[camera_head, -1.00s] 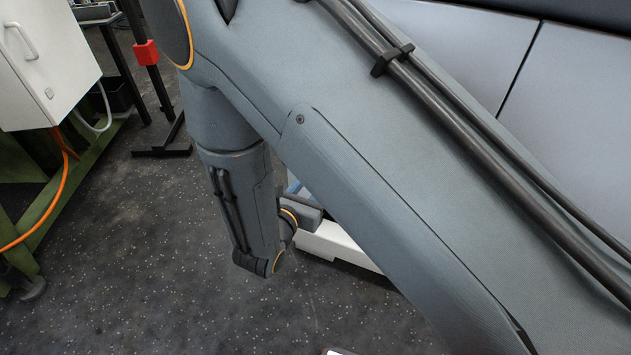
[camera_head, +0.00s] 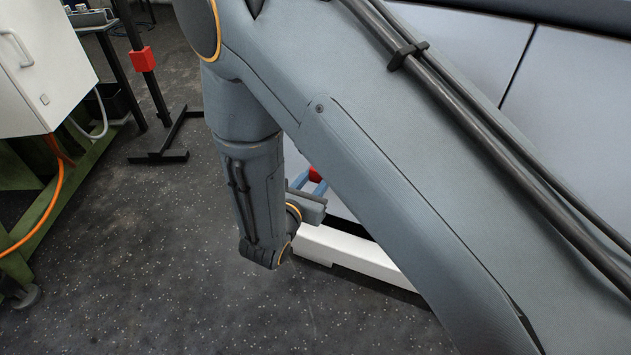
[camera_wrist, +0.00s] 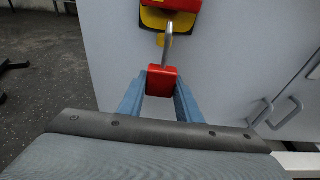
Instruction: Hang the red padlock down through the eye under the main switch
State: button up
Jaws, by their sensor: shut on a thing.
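The red padlock (camera_wrist: 161,80) is between the two blue fingers of my gripper (camera_wrist: 161,85) in the wrist view, its metal shackle (camera_wrist: 168,38) pointing up the picture. The main switch (camera_wrist: 170,19), red on a yellow plate, is at the top of that view on a grey cabinet front. The shackle overlaps the lower part of the switch in the picture. The eye cannot be made out clearly, so I cannot tell whether the shackle is in it. In the head view my arm hides most of the gripper, and only a bit of the red padlock (camera_head: 316,174) shows.
The grey cabinet front (camera_wrist: 120,50) stands right behind the padlock. Door handles (camera_wrist: 285,110) are at the right of the wrist view. A white cabinet (camera_head: 40,70) on a green frame and a black stand (camera_head: 160,155) are at the left, with open floor between.

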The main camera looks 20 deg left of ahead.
jog(key=shift+r+b+x, duration=0.2)
jog(key=shift+x, duration=0.65)
jog(key=shift+r+b+x, duration=0.15)
jog(key=shift+x, duration=0.75)
jog(key=shift+r+b+x, duration=0.2)
jog(key=shift+x, duration=0.65)
jog(key=shift+w, duration=0.15)
jog(key=shift+f+b, duration=0.65)
jog(key=shift+f, duration=0.55)
dwell(0.7)
jog(key=o, duration=1.1)
jog(key=shift+p+v, duration=0.9)
jog(key=shift+v, duration=3.05)
